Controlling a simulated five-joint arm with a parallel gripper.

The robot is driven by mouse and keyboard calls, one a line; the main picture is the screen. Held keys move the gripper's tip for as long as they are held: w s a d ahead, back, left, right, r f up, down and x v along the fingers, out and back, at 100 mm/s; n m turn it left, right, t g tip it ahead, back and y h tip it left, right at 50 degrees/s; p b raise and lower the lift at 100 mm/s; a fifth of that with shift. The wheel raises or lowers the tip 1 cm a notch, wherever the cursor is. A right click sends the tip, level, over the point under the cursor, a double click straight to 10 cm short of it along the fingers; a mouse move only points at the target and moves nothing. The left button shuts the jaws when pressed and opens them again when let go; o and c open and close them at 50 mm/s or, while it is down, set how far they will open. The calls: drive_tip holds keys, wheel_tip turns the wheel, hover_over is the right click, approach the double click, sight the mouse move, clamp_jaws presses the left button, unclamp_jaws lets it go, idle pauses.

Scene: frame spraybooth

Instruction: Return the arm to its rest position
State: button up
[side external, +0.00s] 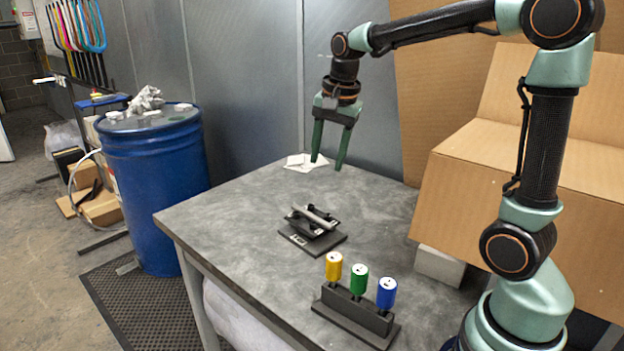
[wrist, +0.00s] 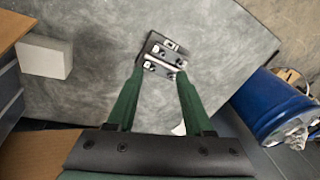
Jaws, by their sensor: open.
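My arm reaches in from the right in the side external view, raised above the grey table (side external: 215,222). My gripper (side external: 327,163) points down, open and empty, above the far part of the table. Its two green fingers also show in the wrist view (wrist: 160,85), spread apart with nothing between them. A black fixture (side external: 312,238) with a grey bar across it lies on the table, below and nearer the camera than my gripper. In the wrist view the fixture (wrist: 163,55) shows beyond the fingertips, apart from them.
A dark rack (side external: 350,322) holds a yellow, a green and a blue cylinder near the table's front edge. White papers (side external: 305,163) lie at the back. A blue drum (side external: 155,185) stands left of the table. Cardboard (side external: 450,195) and a pale block (side external: 440,265) are at right.

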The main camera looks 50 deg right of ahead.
drive_tip(key=s+a+f+n+t, duration=0.1)
drive_tip(key=s+a+n+t, duration=0.2)
drive_tip(key=s+a+n, duration=0.5)
drive_tip(key=s+n, duration=0.3)
drive_tip(key=n, duration=0.3)
drive_tip(key=shift+s+f, duration=0.15)
drive_tip(key=shift+s, duration=0.05)
